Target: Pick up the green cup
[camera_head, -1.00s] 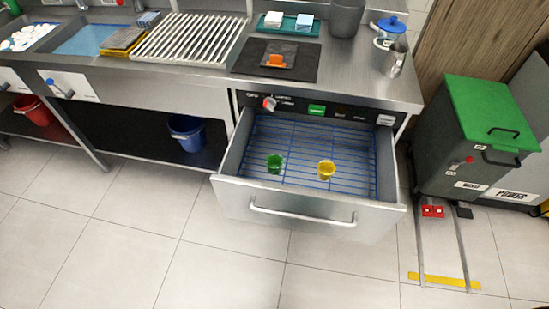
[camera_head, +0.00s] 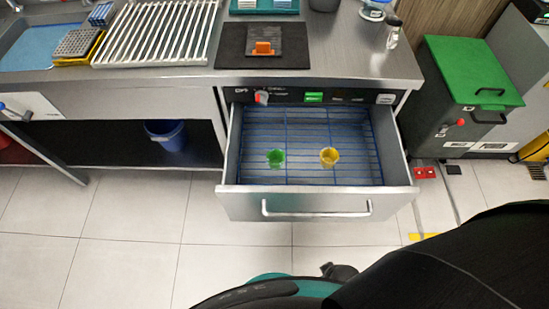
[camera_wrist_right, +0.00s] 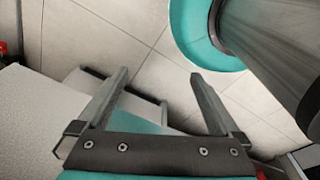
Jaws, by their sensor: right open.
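The green cup (camera_head: 276,158) stands on the blue wire rack in the open drawer (camera_head: 318,206), in the left half. A yellow cup (camera_head: 329,157) stands to its right on the same rack. My right gripper (camera_wrist_right: 158,85) is open and empty in the right wrist view, with floor tiles and parts of my own body behind its fingers. It is away from the cups, and neither cup shows in the wrist view. In the head view, dark and teal parts of my own body cover the bottom right. My left gripper is not in view.
The drawer is pulled out under a steel counter, with its front handle (camera_head: 316,211) facing me. A grey bin with a green lid (camera_head: 467,70) stands to the right. A blue bucket (camera_head: 166,135) sits on the lower shelf at left. The floor before the drawer is mostly clear.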

